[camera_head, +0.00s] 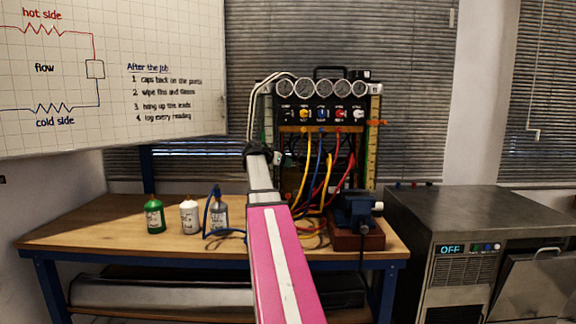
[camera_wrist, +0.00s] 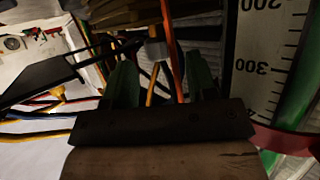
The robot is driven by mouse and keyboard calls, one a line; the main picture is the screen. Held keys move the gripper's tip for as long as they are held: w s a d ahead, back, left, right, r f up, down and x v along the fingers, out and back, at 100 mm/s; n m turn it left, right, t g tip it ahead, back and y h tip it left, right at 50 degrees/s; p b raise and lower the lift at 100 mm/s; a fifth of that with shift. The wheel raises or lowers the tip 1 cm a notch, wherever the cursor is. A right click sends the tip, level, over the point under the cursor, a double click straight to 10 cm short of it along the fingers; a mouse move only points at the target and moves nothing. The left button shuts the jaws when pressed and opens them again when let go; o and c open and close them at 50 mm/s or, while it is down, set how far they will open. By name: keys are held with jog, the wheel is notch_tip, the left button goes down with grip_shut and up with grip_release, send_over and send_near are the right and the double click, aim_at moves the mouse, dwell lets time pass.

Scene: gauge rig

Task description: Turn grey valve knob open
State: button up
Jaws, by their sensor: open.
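The gauge rig (camera_head: 318,128) stands on the bench with a row of gauges above small coloured knobs. A pale whitish-grey knob (camera_head: 358,114) is at the right end of the row; I cannot tell for sure that it is the grey valve knob. My gripper (camera_head: 258,150) is at the rig's left side, lower than the knob row and apart from that pale knob. In the wrist view my gripper (camera_wrist: 157,62) has its two dark green fingers spread. A small grey cylindrical piece (camera_wrist: 155,48) shows between or beyond the fingertips, near orange and yellow hoses; its identity is unclear.
Yellow, blue and red hoses (camera_head: 328,175) hang before the rig. A blue vise (camera_head: 357,212) stands at right; several bottles (camera_head: 190,216) stand at left. A numbered scale (camera_wrist: 268,65) is close to my fingers. The bench's left end (camera_head: 90,231) is clear.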

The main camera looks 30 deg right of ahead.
jog(key=shift+x, duration=1.7)
jog(key=c, duration=0.9)
jog(key=shift+s+n+t, duration=0.1)
jog(key=shift+n+t, duration=0.2)
jog(key=shift+t, duration=0.1)
jog(key=n+t+y, duration=0.1)
jog(key=n+t, duration=0.1)
jog(key=shift+s+n+t, duration=0.1)
jog(key=shift+n+t, duration=0.2)
jog(key=shift+t, duration=0.1)
jog(key=shift+n+t+y, duration=1.7)
jog(key=shift+n+t, duration=0.2)
jog(key=shift+n, duration=0.2)
jog(key=shift+a, duration=0.1)
